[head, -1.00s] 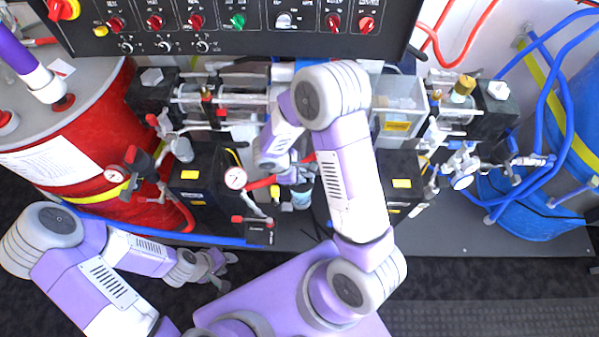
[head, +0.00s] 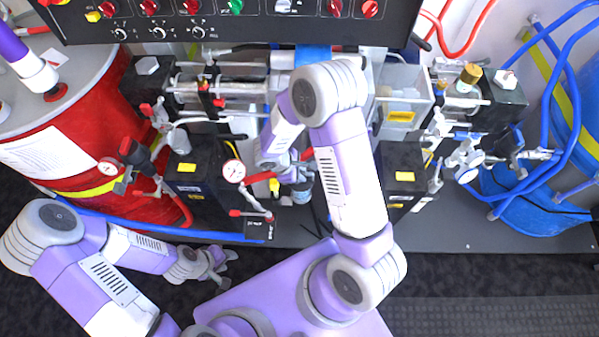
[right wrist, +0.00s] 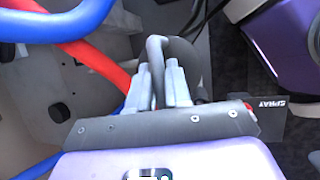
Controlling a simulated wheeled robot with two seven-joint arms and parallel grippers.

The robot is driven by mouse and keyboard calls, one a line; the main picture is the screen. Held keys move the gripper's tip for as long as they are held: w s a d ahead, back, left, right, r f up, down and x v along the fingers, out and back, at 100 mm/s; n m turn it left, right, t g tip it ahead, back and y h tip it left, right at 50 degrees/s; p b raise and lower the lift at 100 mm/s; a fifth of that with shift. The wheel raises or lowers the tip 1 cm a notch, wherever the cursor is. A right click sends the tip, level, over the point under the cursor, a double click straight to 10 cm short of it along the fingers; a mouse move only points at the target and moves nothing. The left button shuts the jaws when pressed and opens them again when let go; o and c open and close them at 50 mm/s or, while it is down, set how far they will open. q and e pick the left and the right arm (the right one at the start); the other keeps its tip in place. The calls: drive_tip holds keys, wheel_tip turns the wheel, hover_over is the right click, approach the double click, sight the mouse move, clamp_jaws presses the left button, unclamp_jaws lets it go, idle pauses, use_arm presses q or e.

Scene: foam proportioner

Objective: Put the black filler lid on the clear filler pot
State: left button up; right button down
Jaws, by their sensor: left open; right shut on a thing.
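My right gripper (right wrist: 162,88) is shut on a dark grey curved piece (right wrist: 182,58) in the right wrist view. It looks like the black filler lid, but its full shape is partly hidden by the fingers. In the head view my right gripper (head: 287,174) hangs over the middle of the bench. A small pale cup with a bluish side (head: 301,193) shows just below it, partly covered; it may be the clear filler pot, but I cannot tell. My left gripper (head: 218,262) is open and empty, low at the left, in front of the bench edge.
A black control panel (head: 240,28) spans the back. A red drum (head: 70,150) stands left and a blue drum (head: 545,205) right. Black boxes, a gauge (head: 234,171), valves and a clear bin (head: 405,85) crowd the bench. Red and blue hoses cross close to the right wrist camera.

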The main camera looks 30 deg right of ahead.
drive_tip(key=shift+f+b, duration=0.45)
drive_tip(key=c, duration=1)
unclamp_jaws()
drive_tip(key=p+v, duration=0.3)
drive_tip(key=v, duration=0.4)
drive_tip(key=shift+a+r, duration=0.1)
drive_tip(key=shift+r, duration=0.2)
drive_tip(key=s+a+f+m+y, duration=0.3)
drive_tip(key=m, duration=0.1)
drive_tip(key=s+a+f+m+y+p, duration=0.1)
drive_tip(key=s+a+f+m+y, duration=0.2)
drive_tip(key=s+f+m, duration=0.1)
drive_tip(key=s+a+f+m+t+y+p, duration=0.1)
drive_tip(key=s+a+f+m+y, duration=0.2)
drive_tip(key=m, duration=0.3)
drive_tip(key=shift+s+a+f, duration=0.1)
drive_tip(key=shift+s+f, duration=0.3)
drive_tip(key=shift+s, duration=0.35)
